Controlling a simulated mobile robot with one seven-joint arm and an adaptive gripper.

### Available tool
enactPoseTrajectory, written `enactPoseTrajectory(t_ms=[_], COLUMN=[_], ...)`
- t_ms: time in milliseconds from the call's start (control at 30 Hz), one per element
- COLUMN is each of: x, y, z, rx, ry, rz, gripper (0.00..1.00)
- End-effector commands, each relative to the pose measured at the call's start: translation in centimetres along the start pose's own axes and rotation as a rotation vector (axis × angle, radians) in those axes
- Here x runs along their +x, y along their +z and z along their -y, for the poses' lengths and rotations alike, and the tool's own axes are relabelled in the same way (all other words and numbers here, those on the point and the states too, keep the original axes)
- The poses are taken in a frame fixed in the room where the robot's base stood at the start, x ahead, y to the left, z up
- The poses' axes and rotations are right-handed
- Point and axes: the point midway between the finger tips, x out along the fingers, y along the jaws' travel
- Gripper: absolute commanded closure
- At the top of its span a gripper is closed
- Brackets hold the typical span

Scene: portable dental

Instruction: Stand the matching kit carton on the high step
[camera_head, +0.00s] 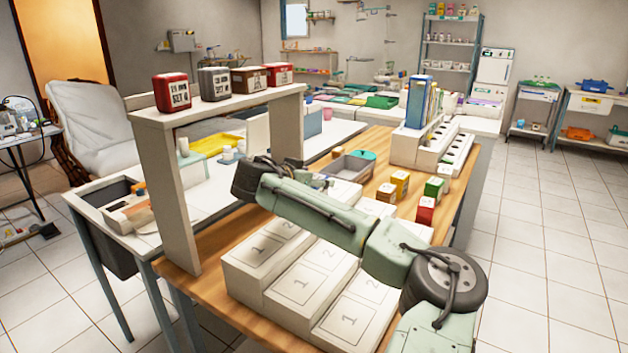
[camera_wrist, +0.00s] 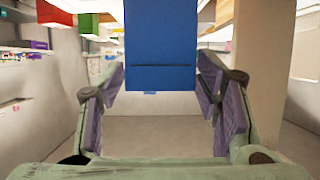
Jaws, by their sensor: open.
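My gripper (camera_wrist: 162,75) is open, with its two purple-padded fingers spread. A blue box-shaped thing (camera_wrist: 160,35) with a dark line across it stands between or just beyond the fingertips; neither finger visibly presses on it. In the head view my gripper (camera_head: 318,182) is partly hidden behind my arm, above the table. Labelled cartons stand on the raised shelf: a red one (camera_head: 172,92), a grey one (camera_head: 214,84), a brown one (camera_head: 249,79) and another red one (camera_head: 279,73). White step blocks (camera_head: 262,246) marked 1 and 2 stand below my arm; their tops are partly covered.
Small brown, yellow, green and red cartons (camera_head: 426,210) stand on the wooden table's (camera_head: 455,205) right side. A grey tray (camera_head: 350,166) lies behind my gripper. A white stepped rack (camera_head: 405,150) with blue upright items stands at the back. The shelf post (camera_head: 178,205) rises at the left.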

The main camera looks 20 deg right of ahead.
Motion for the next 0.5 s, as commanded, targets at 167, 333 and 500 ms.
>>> enactPoseTrajectory(t_ms=[167, 333, 500], x=[-0.1, -1.2, -4.8], y=[-0.1, 0.1, 0.3], z=[0.0, 0.1, 0.2], rx=[0.000, 0.001, 0.002], ry=[0.000, -0.003, -0.006], rz=[0.000, 0.001, 0.002], gripper=[0.42, 0.42, 0.42])
